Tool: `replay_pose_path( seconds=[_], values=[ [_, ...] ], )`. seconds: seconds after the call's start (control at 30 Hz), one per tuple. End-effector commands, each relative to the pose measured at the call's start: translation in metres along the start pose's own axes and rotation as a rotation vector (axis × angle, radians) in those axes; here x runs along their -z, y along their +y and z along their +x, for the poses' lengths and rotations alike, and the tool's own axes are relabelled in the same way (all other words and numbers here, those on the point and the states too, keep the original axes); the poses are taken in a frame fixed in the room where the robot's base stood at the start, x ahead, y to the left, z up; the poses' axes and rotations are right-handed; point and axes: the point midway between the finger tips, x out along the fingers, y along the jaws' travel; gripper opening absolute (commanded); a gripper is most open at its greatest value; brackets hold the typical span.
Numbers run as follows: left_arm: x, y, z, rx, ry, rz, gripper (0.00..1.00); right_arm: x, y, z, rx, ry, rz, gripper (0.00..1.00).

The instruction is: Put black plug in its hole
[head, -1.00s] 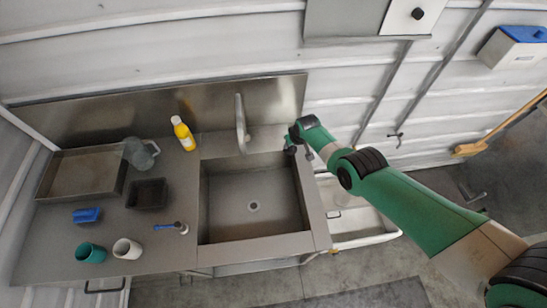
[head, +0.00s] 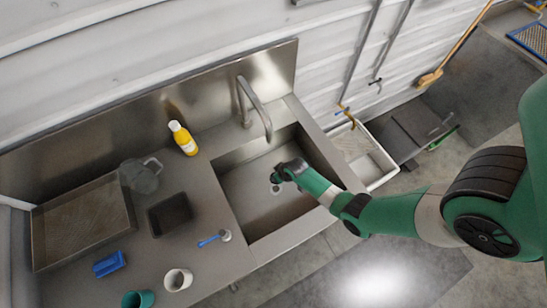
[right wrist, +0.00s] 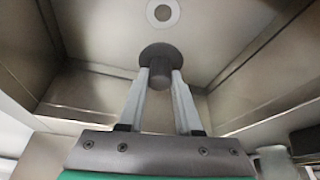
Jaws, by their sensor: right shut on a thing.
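The black plug (right wrist: 160,60) is a dark disc with a short stem, held between the two fingers of my right gripper (right wrist: 160,85) in the right wrist view. In the head view my right gripper (head: 276,178) reaches down inside the sink basin (head: 240,185). The drain hole (right wrist: 163,12), a pale ring with a dark centre, lies beyond the plug in the right wrist view, apart from it in the picture. In the head view the drain (head: 276,190) shows just below the gripper tip. My left gripper is not in view.
The steel tap (head: 255,105) arches over the back of the basin. On the counter left of the sink are a yellow bottle (head: 183,138), a glass jug (head: 142,175), a dark square tub (head: 170,214), a brush (head: 215,238) and cups (head: 178,280). The basin floor looks clear.

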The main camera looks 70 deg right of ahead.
Motion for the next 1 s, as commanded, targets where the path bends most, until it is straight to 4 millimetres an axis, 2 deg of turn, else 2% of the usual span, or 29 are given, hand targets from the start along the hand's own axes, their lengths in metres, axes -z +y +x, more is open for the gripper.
replay_pose_path(
  seconds=[0.6,1.0],
  values=[
    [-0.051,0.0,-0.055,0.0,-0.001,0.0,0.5,-0.029,0.0,0.071,0.0,0.002,0.0,0.0],
    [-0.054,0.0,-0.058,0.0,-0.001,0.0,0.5,-0.031,0.0,0.077,0.0,0.001,0.0,0.0]
  ],
)
